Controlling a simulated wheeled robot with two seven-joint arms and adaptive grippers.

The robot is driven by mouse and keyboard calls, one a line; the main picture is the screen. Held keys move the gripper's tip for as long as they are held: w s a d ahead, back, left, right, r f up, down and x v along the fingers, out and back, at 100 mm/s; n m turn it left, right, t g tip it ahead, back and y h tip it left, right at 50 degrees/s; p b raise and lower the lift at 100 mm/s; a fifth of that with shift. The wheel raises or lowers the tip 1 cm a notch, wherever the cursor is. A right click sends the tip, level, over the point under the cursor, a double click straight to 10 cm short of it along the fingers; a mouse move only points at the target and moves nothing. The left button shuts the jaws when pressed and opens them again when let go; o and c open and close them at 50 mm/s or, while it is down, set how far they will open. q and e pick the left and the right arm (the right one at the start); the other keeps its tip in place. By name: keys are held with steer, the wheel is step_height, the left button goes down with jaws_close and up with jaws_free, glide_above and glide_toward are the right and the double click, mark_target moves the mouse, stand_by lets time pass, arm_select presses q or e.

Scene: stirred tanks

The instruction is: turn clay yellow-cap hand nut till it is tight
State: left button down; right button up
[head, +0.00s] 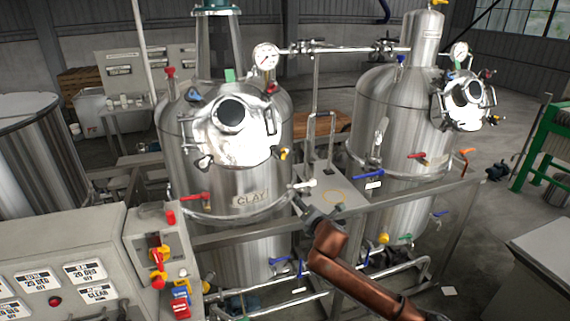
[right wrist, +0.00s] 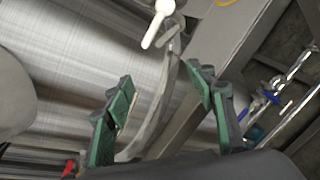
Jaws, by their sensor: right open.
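The clay tank (head: 235,175) is the steel vessel left of centre, with a CLAY label (head: 251,199) on its front. Its round lid (head: 232,130) carries several hand nuts around the rim. The yellow-cap hand nut (head: 282,154) sits at the lid's lower right in the head view. My right gripper (head: 318,212) is below and to the right of that nut, apart from it. In the right wrist view my right gripper (right wrist: 160,75) is open, with green pads and nothing held. The nut cannot be made out in that view. My left gripper is not in view.
A white-handled lever (head: 305,184) stands near my right gripper and also shows in the wrist view (right wrist: 157,22). A steel rail (head: 240,235) crosses in front of the tank. A second tank (head: 395,130) stands to the right, a control panel (head: 65,270) at lower left.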

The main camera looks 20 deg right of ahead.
mark_target(286, 153)
steer(key=s+a+r+n+t+b, duration=0.1)
steer(key=s+a+r+n, duration=0.2)
steer(key=r, duration=0.5)
steer(key=s+a+r+n+t, duration=0.1)
steer(key=s+a+r+n, duration=0.15)
steer(key=r, duration=0.55)
steer(key=s+a+r+n+t+b, duration=0.1)
steer(key=s+a+r+n+t, duration=0.2)
steer(key=r, duration=0.5)
steer(key=shift+g+y, duration=0.3)
steer(key=shift+g, duration=0.4)
steer(key=w, duration=0.6)
steer(key=shift+w+d+f, duration=0.2)
steer(key=shift+w+d, duration=0.05)
steer(key=shift+w, duration=0.1)
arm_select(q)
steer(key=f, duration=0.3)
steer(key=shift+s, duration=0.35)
arm_select(e)
steer(key=shift+c, duration=0.7)
